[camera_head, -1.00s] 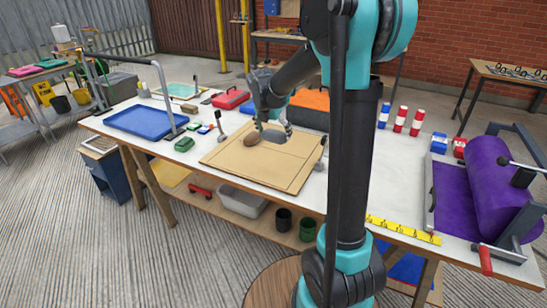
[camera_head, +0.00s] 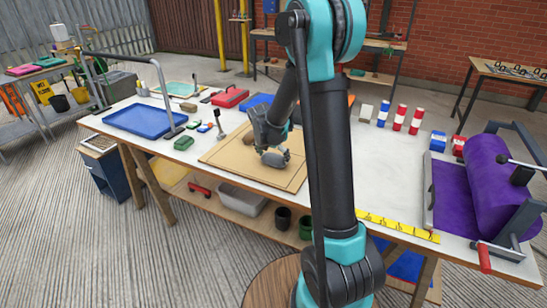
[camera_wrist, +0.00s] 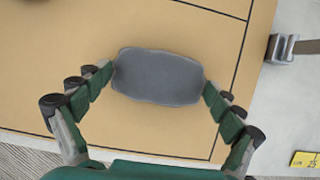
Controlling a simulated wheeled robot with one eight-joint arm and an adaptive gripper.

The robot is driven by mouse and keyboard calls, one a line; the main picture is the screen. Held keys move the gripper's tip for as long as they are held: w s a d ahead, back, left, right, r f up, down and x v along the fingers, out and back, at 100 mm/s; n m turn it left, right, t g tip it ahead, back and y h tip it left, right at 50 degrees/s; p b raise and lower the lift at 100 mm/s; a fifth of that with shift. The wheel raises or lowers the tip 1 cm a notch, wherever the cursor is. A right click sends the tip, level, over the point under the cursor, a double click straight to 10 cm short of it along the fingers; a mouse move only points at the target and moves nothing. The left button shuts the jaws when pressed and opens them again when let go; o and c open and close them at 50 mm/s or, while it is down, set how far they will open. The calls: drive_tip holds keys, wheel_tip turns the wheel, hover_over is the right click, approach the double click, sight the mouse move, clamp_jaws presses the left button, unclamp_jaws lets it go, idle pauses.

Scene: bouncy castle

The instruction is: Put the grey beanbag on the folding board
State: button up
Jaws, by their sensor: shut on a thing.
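The grey beanbag (camera_wrist: 157,76) is a rounded dark grey pad between the fingertips of my gripper (camera_wrist: 157,85) in the wrist view. The green fingers press on its two short ends. My gripper (camera_head: 272,149) partly covers the beanbag there. I cannot tell whether the beanbag touches the board or is just above it.
A brown rounded thing (camera_head: 248,137) is on the board, behind my gripper. A blue tray (camera_head: 146,119) and a green item (camera_head: 184,143) are to the left. A yellow tape measure (camera_head: 400,228) and a purple roll (camera_head: 497,185) are to the right.

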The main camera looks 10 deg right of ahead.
drive_tip(key=o, duration=1.3)
drive_tip(key=shift+f, duration=0.1)
drive_tip(key=shift+c, duration=0.2)
drive_tip(key=v, duration=1.2)
drive_tip(key=s+d+f+m+y, duration=0.1)
drive_tip(key=s+d+f+m, duration=0.1)
drive_tip(key=s+m, duration=0.6)
drive_tip(key=s+d+f+m+y, duration=0.1)
drive_tip(key=s+f+m, duration=0.3)
drive_tip(key=s+m, duration=0.5)
drive_tip(key=s+d+f+m, duration=0.3)
drive_tip(key=s+d+m, duration=0.1)
drive_tip(key=s+m, duration=0.5)
drive_tip(key=m, duration=0.2)
drive_tip(key=shift+s+m+y, duration=0.2)
drive_tip(key=shift+m+y, duration=0.2)
drive_tip(key=shift+d+f, duration=0.1)
